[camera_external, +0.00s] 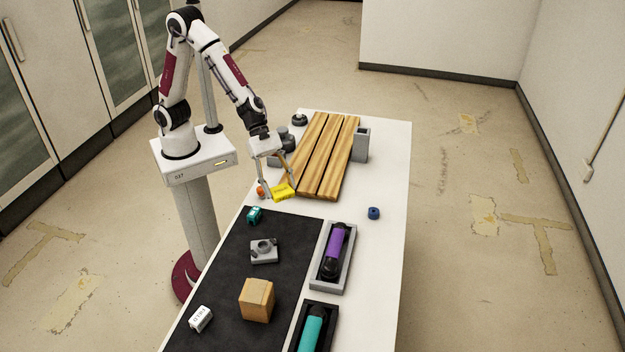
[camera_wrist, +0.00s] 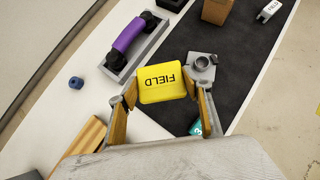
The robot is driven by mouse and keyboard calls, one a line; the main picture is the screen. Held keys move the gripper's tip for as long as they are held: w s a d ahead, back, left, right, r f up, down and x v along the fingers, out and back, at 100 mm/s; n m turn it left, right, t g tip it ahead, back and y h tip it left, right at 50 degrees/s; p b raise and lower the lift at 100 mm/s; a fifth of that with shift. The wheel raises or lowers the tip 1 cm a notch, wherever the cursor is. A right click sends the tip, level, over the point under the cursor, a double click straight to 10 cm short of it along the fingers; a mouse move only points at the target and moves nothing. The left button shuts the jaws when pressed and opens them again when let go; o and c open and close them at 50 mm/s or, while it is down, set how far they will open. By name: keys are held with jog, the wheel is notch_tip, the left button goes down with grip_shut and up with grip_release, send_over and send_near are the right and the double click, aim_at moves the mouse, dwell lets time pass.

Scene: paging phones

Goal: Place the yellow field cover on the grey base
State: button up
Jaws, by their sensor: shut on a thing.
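The yellow field cover (camera_external: 284,193) is held in my gripper (camera_external: 276,186), above the table near the front end of the wooden slats. In the wrist view the yellow cover (camera_wrist: 162,83) sits between the two wooden-coloured fingers, with "FIELD" reading upside down. The grey base (camera_external: 264,250) lies on the black mat, with a round raised ring on top. In the wrist view the grey base (camera_wrist: 202,68) shows just beyond and to the right of the cover. The cover is apart from the base.
The black mat (camera_external: 225,290) also bears a teal piece (camera_external: 254,215), a wooden block (camera_external: 257,299) and a white labelled block (camera_external: 201,319). A blue knob (camera_external: 374,213) stands on bare white table.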

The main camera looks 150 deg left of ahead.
jog(key=s+d+r+m+h, duration=0.1)
jog(key=d+r, duration=0.1)
jog(key=d, duration=0.5)
jog(key=s+d+r+m, duration=0.1)
jog(key=d+r, duration=0.1)
jog(key=d, duration=0.6)
jog(key=n+g+y, duration=0.3)
jog(key=n+y, duration=0.5)
jog(key=n, duration=0.3)
send_over(263, 249)
jog(key=s, duration=0.2)
jog(key=shift+s+f, duration=0.2)
jog(key=shift+f, duration=1.55)
jog(key=shift+f, duration=3.15)
jog(key=shift+f, duration=1.85)
